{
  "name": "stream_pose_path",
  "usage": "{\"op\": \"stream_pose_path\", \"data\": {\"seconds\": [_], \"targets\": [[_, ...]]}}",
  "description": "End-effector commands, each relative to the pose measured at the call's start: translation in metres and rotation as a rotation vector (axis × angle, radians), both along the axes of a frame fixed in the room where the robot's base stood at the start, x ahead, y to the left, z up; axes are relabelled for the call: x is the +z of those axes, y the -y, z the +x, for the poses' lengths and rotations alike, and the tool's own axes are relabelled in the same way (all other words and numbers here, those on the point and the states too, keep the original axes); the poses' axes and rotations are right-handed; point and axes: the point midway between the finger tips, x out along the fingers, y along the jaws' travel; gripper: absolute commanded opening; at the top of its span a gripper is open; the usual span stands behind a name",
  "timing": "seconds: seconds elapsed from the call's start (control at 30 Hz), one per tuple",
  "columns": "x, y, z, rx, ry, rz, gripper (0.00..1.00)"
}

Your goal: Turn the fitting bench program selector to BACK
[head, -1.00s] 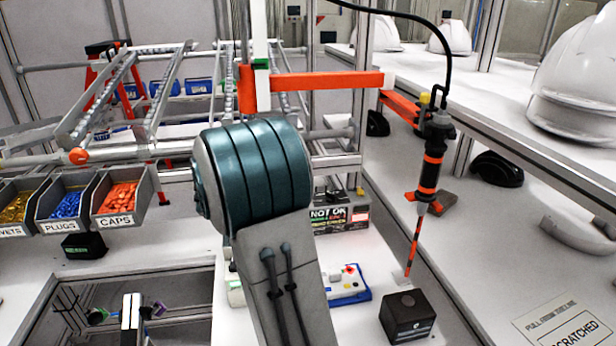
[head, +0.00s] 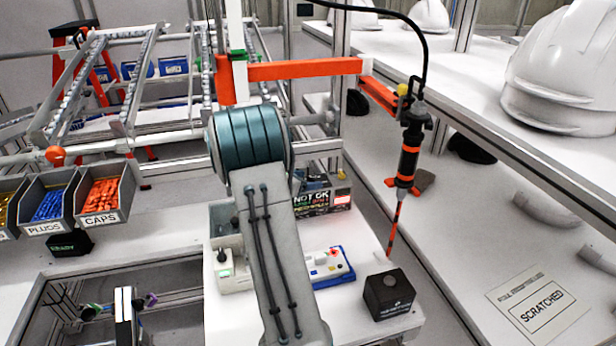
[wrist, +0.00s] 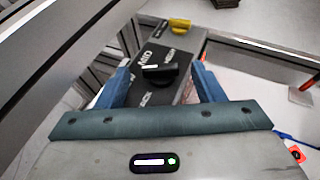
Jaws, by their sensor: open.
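In the wrist view the program selector is a black knob (wrist: 157,75) with a raised bar on a dark label plate (wrist: 150,54). White lettering around it reads MID above and BACK below; a further word at the upper right is hard to read. The bar lies roughly across the picture, and which mark it points to I cannot tell. My gripper (wrist: 161,70) is open, its two blue fingers apart on the left and right of the knob in the picture. Whether they touch it I cannot tell. In the head view my arm hides gripper and selector.
A white and blue button box (head: 328,267), a dark cube (head: 388,295) and a white box with a green button (head: 223,262) stand around my arm. An orange hanging tool (head: 408,160) is at right. A yellow part (wrist: 180,25) lies beyond the selector.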

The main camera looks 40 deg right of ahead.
Motion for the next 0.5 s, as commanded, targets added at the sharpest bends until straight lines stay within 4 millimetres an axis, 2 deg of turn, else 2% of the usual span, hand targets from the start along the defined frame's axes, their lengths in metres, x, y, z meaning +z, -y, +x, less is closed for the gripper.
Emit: {"op": "stream_pose_path", "data": {"seconds": [0.13, 0.43, 0.5], "targets": [[-0.0038, 0.0090, -0.0007, -0.001, -0.001, 0.001, 0.62], [-0.0048, 0.0105, -0.0007, 0.000, 0.000, 0.000, 0.62], [-0.0048, 0.0105, -0.0007, 0.000, 0.000, 0.000, 0.42]]}}
